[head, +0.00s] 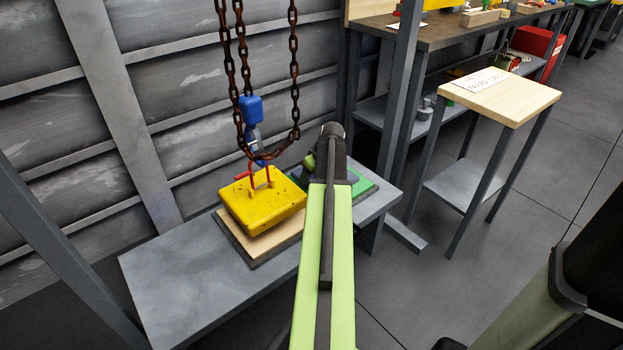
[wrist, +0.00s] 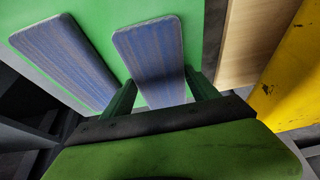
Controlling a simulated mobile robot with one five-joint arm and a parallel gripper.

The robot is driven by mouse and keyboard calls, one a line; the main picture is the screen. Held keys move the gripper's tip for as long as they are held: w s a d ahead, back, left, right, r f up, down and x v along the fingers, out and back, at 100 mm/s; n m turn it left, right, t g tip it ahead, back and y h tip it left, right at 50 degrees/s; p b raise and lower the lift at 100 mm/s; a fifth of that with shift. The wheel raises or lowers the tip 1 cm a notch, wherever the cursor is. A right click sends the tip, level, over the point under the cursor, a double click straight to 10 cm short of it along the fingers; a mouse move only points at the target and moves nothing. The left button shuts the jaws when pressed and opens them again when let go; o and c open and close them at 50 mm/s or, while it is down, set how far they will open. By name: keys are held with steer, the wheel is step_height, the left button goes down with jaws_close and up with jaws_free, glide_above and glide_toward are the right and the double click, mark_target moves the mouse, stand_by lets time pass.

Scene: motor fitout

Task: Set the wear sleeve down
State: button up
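My gripper (wrist: 160,78) reaches over a green surface (wrist: 92,28) in the wrist view. Two flat blue-and-brown striped pieces with rounded corners show there, a left one (wrist: 65,62) and a right one (wrist: 148,60). My two dark green fingers stand on either side of the right piece, their tips close to its edges. I cannot tell whether they press on it, or whether either piece is the wear sleeve. In the head view my arm hides the fingers and covers part of the green mat (head: 361,186) on the bench. No sleeve is recognisable there.
A yellow block (head: 262,203) with red hooks sits on a wooden board (head: 243,245), left of my arm. Rusty chains (head: 294,75) and a blue hook block (head: 251,108) hang above it. The grey bench (head: 190,285) is bare at front left. A small wooden-topped stand (head: 510,105) is right.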

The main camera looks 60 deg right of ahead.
steer(key=o, duration=0.4)
steer(key=shift+r+p, duration=0.45)
steer(key=p+v, duration=1)
steer(key=v, duration=0.1)
steer(key=shift+r, duration=0.2)
steer(key=shift+s+a, duration=0.1)
steer(key=shift+s, duration=0.05)
steer(key=shift+p, duration=0.3)
